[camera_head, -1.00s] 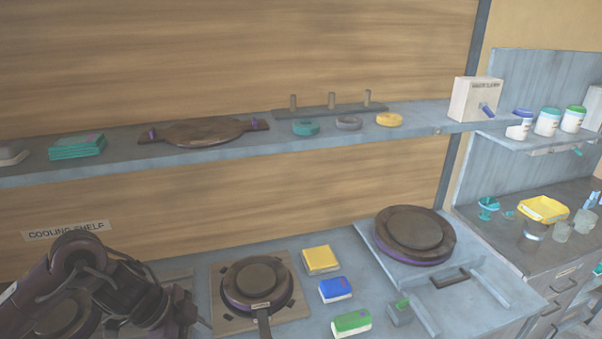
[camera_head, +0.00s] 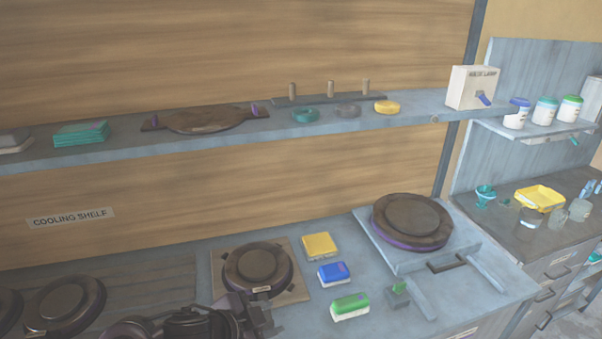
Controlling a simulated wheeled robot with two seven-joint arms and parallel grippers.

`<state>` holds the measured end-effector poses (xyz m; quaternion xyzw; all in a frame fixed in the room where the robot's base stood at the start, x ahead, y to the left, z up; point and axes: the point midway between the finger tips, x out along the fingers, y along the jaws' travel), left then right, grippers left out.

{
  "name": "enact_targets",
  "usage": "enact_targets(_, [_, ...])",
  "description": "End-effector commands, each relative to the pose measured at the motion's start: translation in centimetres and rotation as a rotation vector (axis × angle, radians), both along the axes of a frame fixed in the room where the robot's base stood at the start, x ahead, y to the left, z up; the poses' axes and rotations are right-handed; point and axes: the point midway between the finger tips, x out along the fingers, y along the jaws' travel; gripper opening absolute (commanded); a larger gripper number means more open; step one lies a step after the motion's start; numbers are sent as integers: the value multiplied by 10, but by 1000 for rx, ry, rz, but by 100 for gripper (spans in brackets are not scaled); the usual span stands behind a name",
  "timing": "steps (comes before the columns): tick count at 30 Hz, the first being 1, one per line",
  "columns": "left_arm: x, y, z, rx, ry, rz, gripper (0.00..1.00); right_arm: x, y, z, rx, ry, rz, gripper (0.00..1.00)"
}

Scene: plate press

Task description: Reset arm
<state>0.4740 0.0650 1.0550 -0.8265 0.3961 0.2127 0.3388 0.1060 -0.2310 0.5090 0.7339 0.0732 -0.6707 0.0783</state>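My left arm shows low at the bottom edge, left of centre. Its gripper (camera_head: 258,318) is in front of the square board (camera_head: 300,289) that bears a dark round plate (camera_head: 257,268). The gripper overlaps the near edge of that board in the picture. I cannot tell whether it touches it. Its fingers are dark and partly cut off, so open or shut is unclear. I see nothing clearly held. My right gripper is not in view.
A press with a round dark plate (camera_head: 412,220) stands right. Yellow (camera_head: 319,245), blue (camera_head: 334,273) and green (camera_head: 350,306) blocks lie on the counter. Dark round plates (camera_head: 63,306) rest at left below the cooling shelf sign (camera_head: 71,218). A loaded wall shelf (camera_head: 230,138) runs above.

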Motion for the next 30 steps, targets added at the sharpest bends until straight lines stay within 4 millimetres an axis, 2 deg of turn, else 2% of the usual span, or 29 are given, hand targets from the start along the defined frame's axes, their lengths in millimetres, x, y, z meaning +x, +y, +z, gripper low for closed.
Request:
enact_targets(2, [-7,2,0,-46,13,157,37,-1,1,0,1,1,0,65])
enact_targets(5, [-19,27,-5,-56,78,370,37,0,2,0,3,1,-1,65])
enact_targets(9, [-45,64,-21,-45,214,592,37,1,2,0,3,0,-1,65])
enact_targets(15, [-93,102,-44,-23,425,807,37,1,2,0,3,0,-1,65])
enact_targets(22, [-155,130,-64,-5,669,979,37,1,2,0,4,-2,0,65])
enact_targets(30, [-135,127,-145,16,683,969,37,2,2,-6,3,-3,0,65])
